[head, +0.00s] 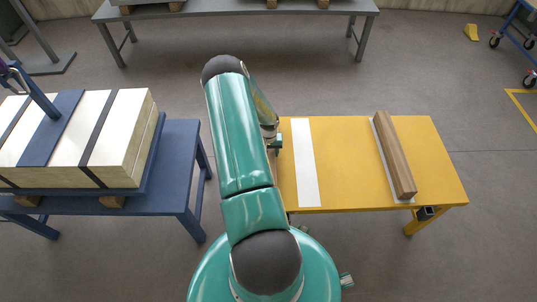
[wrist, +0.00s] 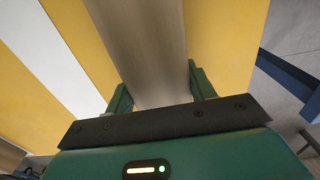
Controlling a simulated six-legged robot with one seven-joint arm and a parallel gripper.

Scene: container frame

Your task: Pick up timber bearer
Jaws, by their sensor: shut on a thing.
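My gripper (wrist: 160,90) has its green fingers on both sides of a brown timber bearer (wrist: 145,45) and is shut on it. The bearer runs away from the gripper over the yellow table top in the wrist view. In the head view my arm hides most of this bearer and the fingers, at the left end of the yellow table (head: 345,160). I cannot tell whether the bearer is clear of the table. A second timber bearer (head: 394,155) lies on a pale strip at the table's right side.
A bare white strip (head: 305,162) crosses the yellow table between the bearers. To the left, a blue table (head: 183,160) carries a strapped pale load (head: 125,125). A grey bench (head: 230,11) stands at the back. Open floor lies between.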

